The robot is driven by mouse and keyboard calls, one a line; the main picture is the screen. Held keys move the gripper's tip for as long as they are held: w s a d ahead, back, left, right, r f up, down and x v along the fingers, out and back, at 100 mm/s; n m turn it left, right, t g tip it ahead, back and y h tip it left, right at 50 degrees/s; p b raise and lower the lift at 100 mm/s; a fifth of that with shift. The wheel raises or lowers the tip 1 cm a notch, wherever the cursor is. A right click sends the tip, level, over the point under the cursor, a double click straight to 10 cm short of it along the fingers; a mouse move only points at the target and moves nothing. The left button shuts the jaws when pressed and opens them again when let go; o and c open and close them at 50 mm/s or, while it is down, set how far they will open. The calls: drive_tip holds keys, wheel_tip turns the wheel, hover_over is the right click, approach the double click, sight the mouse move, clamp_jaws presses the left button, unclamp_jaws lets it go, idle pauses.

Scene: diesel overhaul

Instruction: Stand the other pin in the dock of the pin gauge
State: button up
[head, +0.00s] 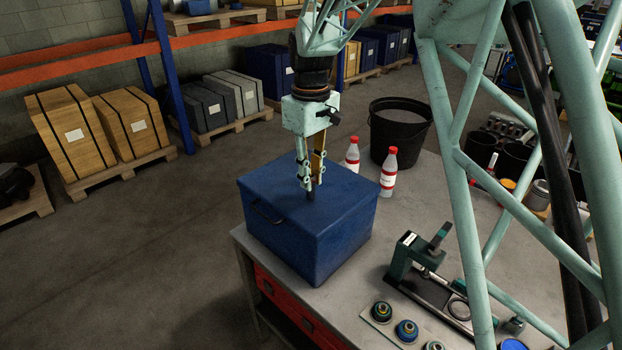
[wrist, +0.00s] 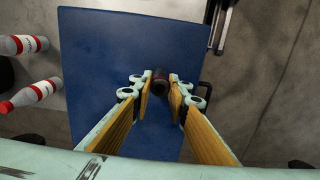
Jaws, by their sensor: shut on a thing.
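My gripper (head: 310,184) points down over the blue box (head: 292,243) on the bench, its fingers shut on a dark, short, cylindrical pin (head: 311,195). In the wrist view the pin (wrist: 160,79) shows between the tips of my gripper (wrist: 159,92), with the blue lid (wrist: 125,45) behind it. I cannot tell whether the pin touches the lid. A green device (head: 405,255) with a dark base, probably the pin gauge, stands on the bench to the right of the box. A ring shows at its right end; its dock cannot be made out clearly.
Two white bottles with red caps (head: 388,172) and a black bucket (head: 398,132) stand behind the box. A pale plate (head: 393,328) with round parts lies at the front. Bare bench top (head: 428,205) lies between the bottles and the green device. My frame hides part of the right side.

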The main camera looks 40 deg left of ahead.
drive_tip(key=shift+r+p, duration=0.95)
drive_tip(key=shift+r, duration=0.9)
drive_tip(key=shift+w+d, duration=0.1)
drive_tip(key=w+d+f+m+b, duration=0.25)
drive_tip(key=w+d, duration=0.35)
drive_tip(key=d, duration=0.4)
drive_tip(key=w+d+f+m+b, duration=0.2)
drive_tip(key=w+d+f+m, duration=0.15)
drive_tip(key=w+d, duration=0.5)
drive_tip(key=w+d+f+m+b, duration=0.2)
drive_tip(key=w+d+m+b, duration=0.15)
drive_tip(key=d, duration=0.85)
drive_tip(key=w+d+f+m+b, duration=0.1)
drive_tip(key=d+f+m+b, duration=0.1)
drive_tip(key=d, duration=0.9)
drive_tip(key=w+d+f+m+b, duration=0.2)
drive_tip(key=d+m, duration=0.3)
drive_tip(key=d, duration=0.7)
drive_tip(key=w+d+f+m+b, duration=0.1)
drive_tip(key=d+f+m+b, duration=0.1)
drive_tip(key=d, duration=0.9)
wheel_tip(320, 180, down, 2)
drive_tip(key=shift+w+d+f+m, duration=0.2)
drive_tip(key=shift+d+m, duration=0.2)
drive_tip(key=shift+m, duration=0.35)
